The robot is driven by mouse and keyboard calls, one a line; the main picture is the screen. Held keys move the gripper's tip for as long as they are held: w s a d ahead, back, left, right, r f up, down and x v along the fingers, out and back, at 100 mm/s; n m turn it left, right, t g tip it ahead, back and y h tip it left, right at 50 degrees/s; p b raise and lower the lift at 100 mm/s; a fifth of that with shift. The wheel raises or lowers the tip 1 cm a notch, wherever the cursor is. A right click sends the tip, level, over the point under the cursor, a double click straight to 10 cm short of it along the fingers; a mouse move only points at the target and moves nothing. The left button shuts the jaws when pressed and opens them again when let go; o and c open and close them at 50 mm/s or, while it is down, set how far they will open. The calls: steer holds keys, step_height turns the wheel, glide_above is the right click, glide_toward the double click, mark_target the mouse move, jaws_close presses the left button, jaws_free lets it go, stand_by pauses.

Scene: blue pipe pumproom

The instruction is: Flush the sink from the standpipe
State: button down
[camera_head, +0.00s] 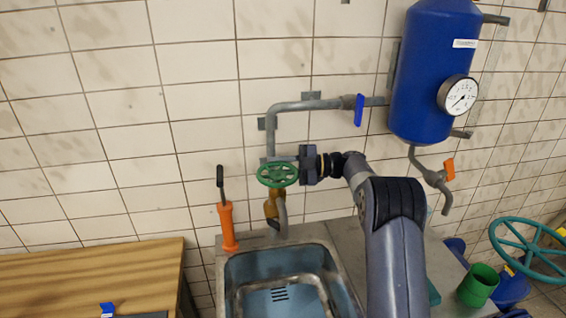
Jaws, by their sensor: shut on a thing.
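The standpipe (282,212) rises at the back edge of the sink (232,274), with a brass body and a grey spout curving down toward the basin. A green handwheel (278,174) sits on top of it. My gripper (282,160) reaches in from the right and is shut at the far rim of the green handwheel; the exact finger contact is too small to see clearly. The basin has a slotted drain (279,294) and looks bluish inside. No stream shows clearly at the spout.
An orange hand pump (228,226) stands left of the standpipe. A blue tank (425,80) with a gauge (460,95) hangs on the wall, with a blue-levered pipe (310,105). A wooden table (90,270) is left; a green cup (478,285) and teal wheel (530,249) are right.

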steer(key=shift+a+r+n+g+h+p, duration=0.15)
steer(key=shift+a+n+g+p, duration=0.15)
steer(key=shift+n+g, duration=0.4)
steer(key=shift+a+r+n+g+h+p, duration=0.15)
steer(key=shift+n+g+p, duration=0.3)
steer(key=shift+g, duration=0.45)
steer(key=shift+a+r+n+g+h+p, duration=0.1)
steer(key=shift+a+n+g+p, duration=0.2)
steer(key=shift+n+g, duration=0.4)
steer(key=shift+s+a+n+g, duration=0.1)
steer(key=shift+n+g, duration=0.15)
steer(key=shift+g, duration=0.45)
steer(key=c, duration=1.4)
jaws_free()
steer(key=shift+o, duration=0.3)
steer(key=shift+f, duration=0.1)
steer(key=shift+f, duration=0.15)
